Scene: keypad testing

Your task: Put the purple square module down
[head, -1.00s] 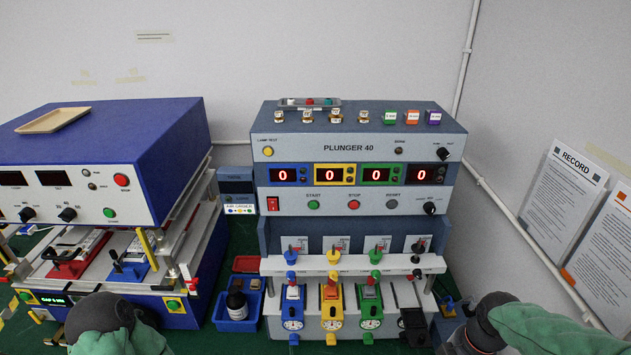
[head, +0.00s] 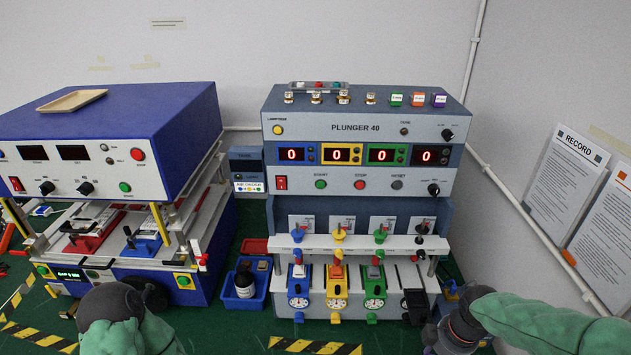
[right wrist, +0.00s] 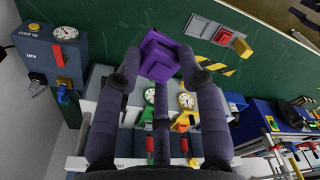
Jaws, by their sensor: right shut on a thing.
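The purple square module (right wrist: 160,55) is between the fingertips of my right gripper (right wrist: 162,68) in the right wrist view. The gripper is shut on it, and the module looks tilted, with stepped square faces. Green mat shows behind it, but I cannot tell how high above the mat it is.
The plunger tester (head: 360,150) stands at the back, with blue, yellow, green and black stations in front. A blue machine (head: 110,140) stands left. A blue tray (head: 230,300) holds a dark bottle. A grey-red holder (right wrist: 212,32) lies on the mat (right wrist: 90,30) near striped tape.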

